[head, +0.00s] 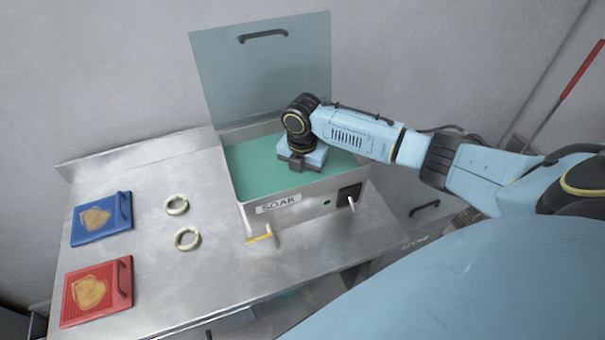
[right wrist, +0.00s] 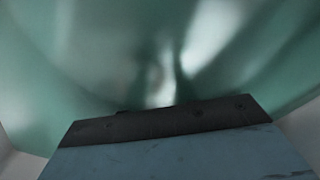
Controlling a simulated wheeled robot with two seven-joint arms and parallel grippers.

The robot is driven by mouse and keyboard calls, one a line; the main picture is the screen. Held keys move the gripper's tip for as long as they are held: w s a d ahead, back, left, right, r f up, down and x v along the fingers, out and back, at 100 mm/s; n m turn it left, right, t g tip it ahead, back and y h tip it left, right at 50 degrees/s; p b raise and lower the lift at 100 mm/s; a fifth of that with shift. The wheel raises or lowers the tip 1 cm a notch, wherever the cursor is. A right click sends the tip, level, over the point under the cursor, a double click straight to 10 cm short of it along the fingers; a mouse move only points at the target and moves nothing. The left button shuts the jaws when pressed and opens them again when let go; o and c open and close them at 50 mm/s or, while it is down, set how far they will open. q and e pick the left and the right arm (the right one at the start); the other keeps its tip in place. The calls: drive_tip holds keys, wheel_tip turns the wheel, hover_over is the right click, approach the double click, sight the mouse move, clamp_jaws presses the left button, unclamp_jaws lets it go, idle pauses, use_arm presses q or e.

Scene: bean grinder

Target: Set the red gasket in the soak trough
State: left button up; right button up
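The soak trough (head: 321,201) is a pale box labelled SOAK, with green liquid (head: 254,165) inside and its lid (head: 262,68) raised at the back. My right gripper (head: 297,164) points down over the liquid inside the trough walls. Its fingertips are hidden, so I cannot tell whether it is open, shut or holding something. The right wrist view shows the front of the gripper body and blurred green below. No red gasket shows in either view. My left gripper is not in view.
Two cream rings (head: 176,205) (head: 187,238) lie on the steel table (head: 178,292) left of the trough. The trough's front has a small yellow-marked lever (head: 261,238).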

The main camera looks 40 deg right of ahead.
sight(302, 179)
wheel_tip(302, 179, up, 12)
drive_tip(key=shift+r+p, duration=0.15)
drive_tip(key=shift+p, duration=0.3)
idle(1.0)
